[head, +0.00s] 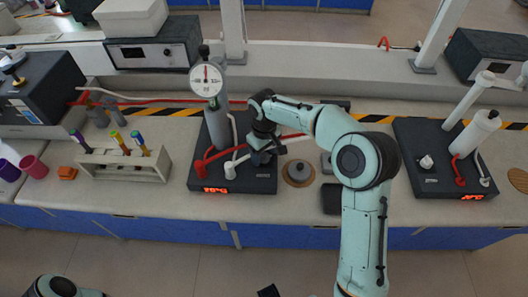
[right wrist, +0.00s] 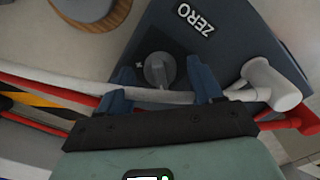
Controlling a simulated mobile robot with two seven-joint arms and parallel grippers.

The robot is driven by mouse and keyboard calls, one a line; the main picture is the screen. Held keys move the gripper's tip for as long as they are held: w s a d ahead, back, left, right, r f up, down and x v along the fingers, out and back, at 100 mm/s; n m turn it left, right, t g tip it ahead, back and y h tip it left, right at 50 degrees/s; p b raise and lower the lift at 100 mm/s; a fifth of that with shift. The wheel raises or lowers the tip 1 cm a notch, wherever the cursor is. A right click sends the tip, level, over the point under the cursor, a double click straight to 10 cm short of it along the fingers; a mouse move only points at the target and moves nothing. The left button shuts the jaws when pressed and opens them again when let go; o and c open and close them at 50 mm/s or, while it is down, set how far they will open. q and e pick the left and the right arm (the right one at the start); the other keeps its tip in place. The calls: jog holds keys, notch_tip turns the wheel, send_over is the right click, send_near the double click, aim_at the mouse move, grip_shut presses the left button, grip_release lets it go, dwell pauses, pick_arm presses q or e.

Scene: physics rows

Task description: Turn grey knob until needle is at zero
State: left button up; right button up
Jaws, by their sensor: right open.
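The grey knob (right wrist: 160,70) sits on the dark base, beside a white ZERO label (right wrist: 195,18) in the right wrist view. My right gripper (right wrist: 162,82) is open, its two blue fingers apart on either side of the knob. Whether they touch it I cannot tell. In the head view my right gripper (head: 262,157) is over the right part of the black base unit (head: 236,186) and hides the knob. The round white gauge (head: 206,84) stands on a grey column; its red needle points about straight up. Its scale is too small to read. My left gripper is not clearly seen.
Red and white hoses (right wrist: 60,82) run close by my right fingers. A white tube rack (head: 120,167) stands left of the base unit. A round grey weight (head: 298,171) lies to its right. A second black unit (head: 432,182) stands further right.

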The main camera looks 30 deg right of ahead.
aim_at(264, 153)
pick_arm(q)
jog(key=shift+w+r+p, duration=0.25)
jog(key=shift+r+p, duration=0.25)
jog(key=shift+r, duration=0.1)
jog(key=shift+w+r+p, duration=0.25)
jog(key=shift+r+p, duration=0.25)
jog(key=shift+r, duration=0.05)
pick_arm(e)
notch_tip(264, 153, up, 13)
jog(key=shift+r, duration=0.2)
